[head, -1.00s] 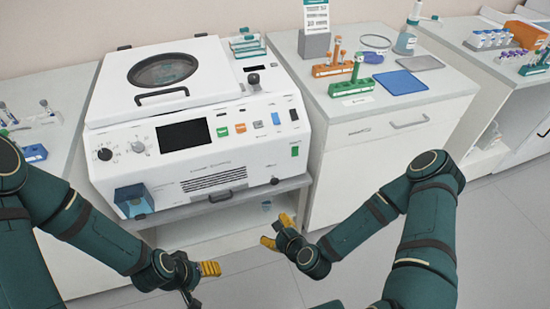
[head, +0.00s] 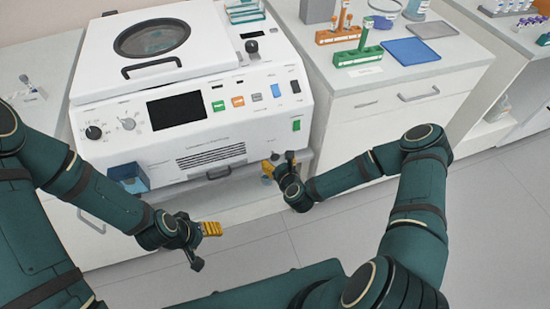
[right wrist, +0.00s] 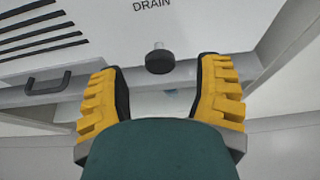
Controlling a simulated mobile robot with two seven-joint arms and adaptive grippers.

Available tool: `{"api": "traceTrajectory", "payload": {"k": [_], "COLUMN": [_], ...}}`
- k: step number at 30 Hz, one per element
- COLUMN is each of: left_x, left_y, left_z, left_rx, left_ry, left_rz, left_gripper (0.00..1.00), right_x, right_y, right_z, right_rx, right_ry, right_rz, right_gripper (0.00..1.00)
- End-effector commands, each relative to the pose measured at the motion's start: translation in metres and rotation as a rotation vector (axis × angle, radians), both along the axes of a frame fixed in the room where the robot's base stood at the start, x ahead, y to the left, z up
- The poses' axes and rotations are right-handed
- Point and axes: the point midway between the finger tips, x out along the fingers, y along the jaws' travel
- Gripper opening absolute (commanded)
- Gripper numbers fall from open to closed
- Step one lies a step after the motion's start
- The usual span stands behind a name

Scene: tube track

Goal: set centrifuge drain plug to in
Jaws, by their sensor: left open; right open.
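The white centrifuge (head: 203,126) stands on the bench in the head view. Its drain plug (right wrist: 159,62) is a round black knob on a short metal stem, below the word DRAIN in the right wrist view. The stem shows between knob and panel. My right gripper (right wrist: 160,90) is open, with its yellow-padded fingers on either side, below the knob and not touching it as far as I see. In the head view my right gripper (head: 280,165) is at the centrifuge's lower right front and partly hides the plug. My left gripper (head: 208,240) is open and empty, low in front of the bench.
A handle (right wrist: 48,82) sits left of the plug in the right wrist view. The right bench holds a green rack (head: 358,55) and blue mat (head: 411,51). The floor before the benches is clear.

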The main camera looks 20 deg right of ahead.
Motion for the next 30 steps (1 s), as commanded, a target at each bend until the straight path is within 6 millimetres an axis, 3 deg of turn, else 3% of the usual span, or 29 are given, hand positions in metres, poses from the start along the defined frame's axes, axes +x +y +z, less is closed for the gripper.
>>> {"api": "traceTrajectory", "payload": {"k": [7, 19, 24, 25, 30], "left_x": [0.001, 0.002, 0.002, 0.002, 0.002], "left_y": [0.000, 0.000, 0.000, 0.000, 0.000], "left_z": [-0.007, -0.007, -0.007, -0.007, -0.007], "left_rx": [0.000, 0.001, 0.001, 0.001, 0.001], "left_ry": [-0.003, -0.004, -0.004, -0.004, -0.004], "left_rz": [0.000, 0.000, 0.000, 0.000, 0.000], "left_gripper": [0.65, 0.65, 0.65, 0.65, 0.65], "right_x": [0.027, 0.032, 0.032, 0.032, 0.032], "right_y": [0.001, 0.001, 0.001, 0.001, 0.001], "right_z": [-0.012, -0.013, -0.013, -0.013, -0.013], "right_rx": [-0.001, 0.000, -0.001, -0.001, -0.001], "right_ry": [-0.001, 0.000, 0.000, 0.000, 0.000], "right_rz": [0.001, 0.000, 0.001, 0.001, 0.001], "right_gripper": [0.65, 0.67, 0.07, 0.00, 0.00]}}
